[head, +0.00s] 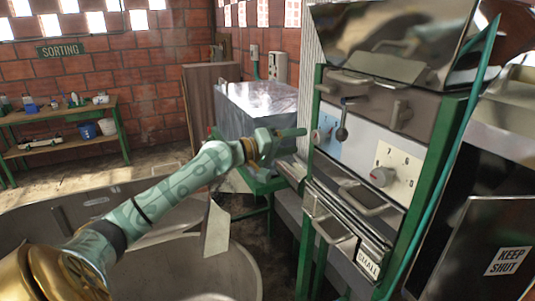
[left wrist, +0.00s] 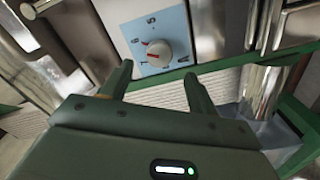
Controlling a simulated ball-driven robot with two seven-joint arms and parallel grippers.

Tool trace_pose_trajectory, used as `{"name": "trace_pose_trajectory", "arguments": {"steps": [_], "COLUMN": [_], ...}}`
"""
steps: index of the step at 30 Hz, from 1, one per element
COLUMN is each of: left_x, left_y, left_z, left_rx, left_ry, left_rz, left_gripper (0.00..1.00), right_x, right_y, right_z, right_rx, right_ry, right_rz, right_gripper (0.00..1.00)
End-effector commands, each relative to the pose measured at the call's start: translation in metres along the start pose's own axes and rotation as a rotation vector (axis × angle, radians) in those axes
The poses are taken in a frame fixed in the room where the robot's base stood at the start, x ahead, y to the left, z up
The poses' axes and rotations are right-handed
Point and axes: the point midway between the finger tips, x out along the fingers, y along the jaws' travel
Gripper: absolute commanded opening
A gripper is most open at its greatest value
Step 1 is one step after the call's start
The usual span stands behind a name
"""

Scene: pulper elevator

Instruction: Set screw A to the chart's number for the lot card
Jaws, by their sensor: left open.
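A blue dial plate (head: 325,127) is on the machine's front in the head view, partly behind a dark lever. My left gripper (head: 298,141) is open and empty, just left of the blue plate. Its fingertips (left wrist: 160,75) show below the knob, apart from it. A cream plate (head: 402,161) with numbers and a second knob (head: 382,177) sits lower right. I cannot make out the chart or lot card.
A dark lever (head: 342,128) hangs beside the blue plate. Metal handles (head: 364,201) stick out below the dials. A metal-covered box (head: 258,105) stands behind my gripper, and a round vat (head: 180,270) is below my arm.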

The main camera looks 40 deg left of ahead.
Motion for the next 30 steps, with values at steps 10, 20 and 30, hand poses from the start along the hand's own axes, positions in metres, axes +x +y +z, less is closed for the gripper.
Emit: {"name": "trace_pose_trajectory", "arguments": {"steps": [10, 20, 30], "left_x": [-0.066, -0.084, -0.084], "left_y": [-0.003, 0.0, 0.0], "left_z": [0.002, 0.0, 0.0], "left_rx": [-0.003, -0.001, -0.002], "left_ry": [-0.002, 0.0, 0.0], "left_rz": [-0.001, 0.001, 0.001], "left_gripper": [0.6, 0.6, 0.6], "right_x": [0.027, 0.03, 0.03], "right_y": [-0.002, -0.002, -0.002], "right_z": [0.004, 0.005, 0.005], "right_rx": [0.0, 0.0, 0.0], "right_ry": [-0.003, -0.004, -0.004], "right_rz": [-0.001, -0.001, -0.001], "right_gripper": [0.36, 0.36, 0.36]}}
